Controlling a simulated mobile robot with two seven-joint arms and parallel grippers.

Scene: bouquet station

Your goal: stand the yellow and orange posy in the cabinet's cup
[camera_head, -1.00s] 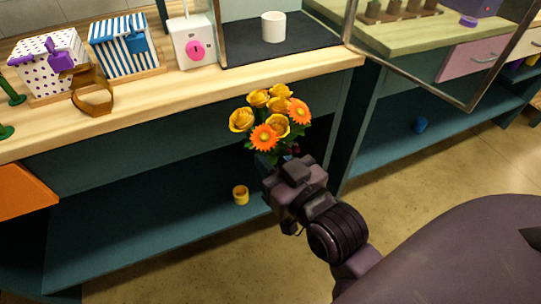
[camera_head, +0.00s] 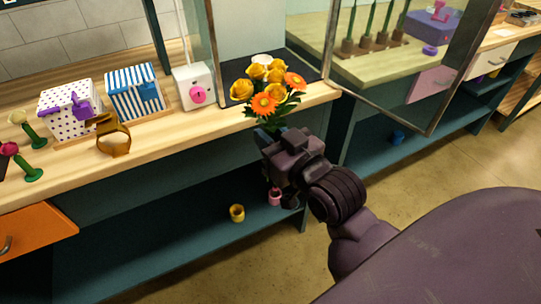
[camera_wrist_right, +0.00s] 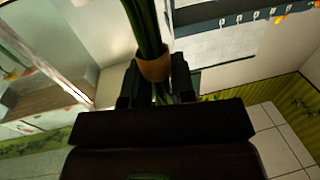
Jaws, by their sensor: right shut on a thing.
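The yellow and orange posy (camera_head: 268,88) is upright, blooms up, in my right gripper (camera_head: 279,140) in front of the counter edge. In the right wrist view the jaws (camera_wrist_right: 156,85) are shut around its green stems (camera_wrist_right: 143,24) at a tan band (camera_wrist_right: 154,67). The white cup (camera_head: 262,58) stands in the cabinet (camera_head: 216,48) on its dark floor. In the head view the blooms hide most of the cup; only its top shows. The posy is apart from the counter as far as I can see. My left gripper is not in view.
The cabinet's framed glass door (camera_head: 430,122) stands open to the right. A white box with a pink knob (camera_head: 196,88) is beside the cabinet's left side. Striped (camera_head: 134,92) and dotted (camera_head: 68,108) boxes and a brown ring-shaped object (camera_head: 114,136) stand further left. Yellow (camera_head: 237,213) and pink (camera_head: 274,197) cups are below.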

